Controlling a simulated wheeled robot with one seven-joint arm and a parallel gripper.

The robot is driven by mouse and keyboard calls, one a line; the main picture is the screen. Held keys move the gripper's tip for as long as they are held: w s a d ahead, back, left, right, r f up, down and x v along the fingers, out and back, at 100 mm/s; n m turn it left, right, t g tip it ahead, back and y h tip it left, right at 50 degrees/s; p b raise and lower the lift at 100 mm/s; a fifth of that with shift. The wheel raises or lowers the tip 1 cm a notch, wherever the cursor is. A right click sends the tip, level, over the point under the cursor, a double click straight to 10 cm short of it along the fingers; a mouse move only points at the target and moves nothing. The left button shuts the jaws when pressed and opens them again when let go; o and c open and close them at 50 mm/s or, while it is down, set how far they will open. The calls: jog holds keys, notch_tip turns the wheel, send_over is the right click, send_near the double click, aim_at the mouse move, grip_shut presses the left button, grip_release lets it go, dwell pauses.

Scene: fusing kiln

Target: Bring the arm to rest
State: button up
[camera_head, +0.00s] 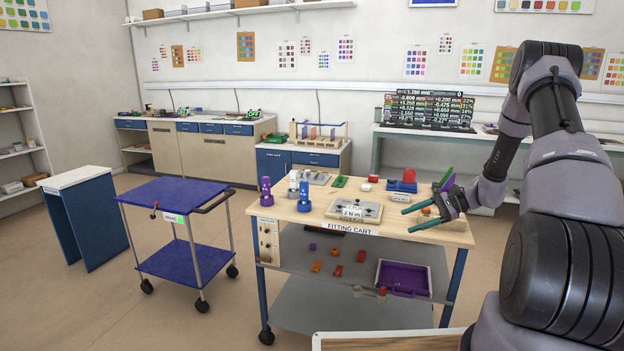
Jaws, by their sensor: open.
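My arm reaches in from the right side of the head view. My gripper (413,217) is at its end, with teal fingers spread apart and pointing left. It is open, with nothing seen between the fingers. It shows over the right end of the fitting cart (330,232), in front of a small orange piece (426,209). I cannot tell its exact height above the top. The gripper's body hides part of the cart's right corner.
The cart top carries a grey plate (354,210), purple and blue upright tools (304,196) and small coloured parts. A purple tray (403,278) lies on its shelf. A blue trolley (175,193) stands left, with open floor around it. A display (430,108) stands behind.

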jog(key=s+a+r+n+h, duration=0.3)
jog(key=s+r, duration=0.2)
jog(key=r, duration=0.7)
jog(key=s+a+r+n+h, duration=0.3)
jog(key=s+r, duration=0.2)
jog(key=r, duration=0.6)
jog(key=s+r+n+t+h, duration=0.1)
jog(key=s+r+t+h, duration=0.1)
jog(key=s+r, duration=0.4)
jog(key=s+r+n+t+h, duration=0.2)
jog(key=s+r, duration=0.4)
jog(key=s, duration=0.7)
jog(key=shift+a+r+n+t+h, duration=0.3)
jog(key=shift+t+h, duration=0.1)
jog(key=shift+t, duration=0.4)
jog(key=shift+s, duration=0.1)
